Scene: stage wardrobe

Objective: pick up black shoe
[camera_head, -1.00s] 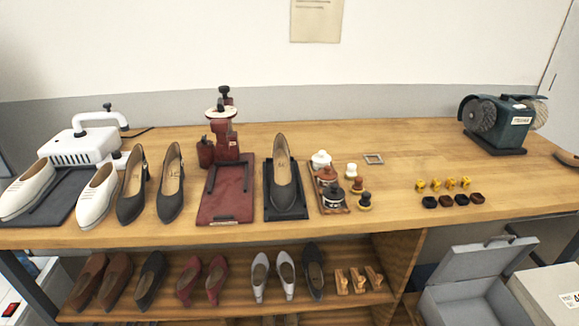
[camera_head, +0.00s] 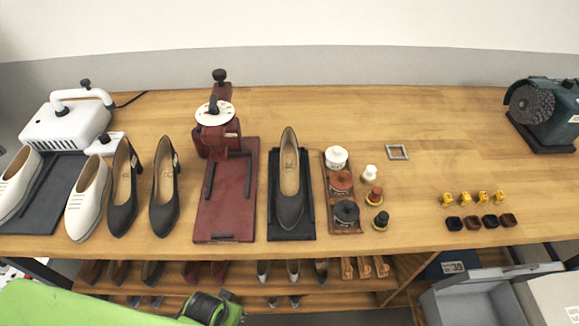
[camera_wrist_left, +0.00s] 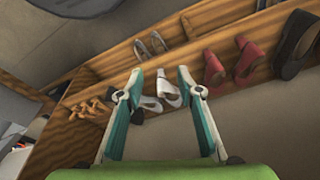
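Several black shoes show in the head view. A black heeled pair, one shoe (camera_head: 123,205) beside the other (camera_head: 163,208), stands on the bench at the left. A single black shoe (camera_head: 290,205) rests on a dark mat (camera_head: 292,237) at the middle. Dark shoes (camera_head: 152,272) also sit on the shelf below, partly hidden by the bench edge. In the left wrist view my left gripper (camera_wrist_left: 160,80) is open and empty, its teal fingers apart in front of the shelf. Pale shoes (camera_wrist_left: 168,90) appear beyond them, and a dark shoe (camera_wrist_left: 296,45) is at upper right. My right gripper is not in view.
White shoes (camera_head: 88,205) and a white machine (camera_head: 65,125) crowd the bench's left. A red press (camera_head: 225,190) stands between the black shoes. Polish jars (camera_head: 341,182) are right of the mat. A grinder (camera_head: 545,115) is far right. The bench's back middle is clear.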

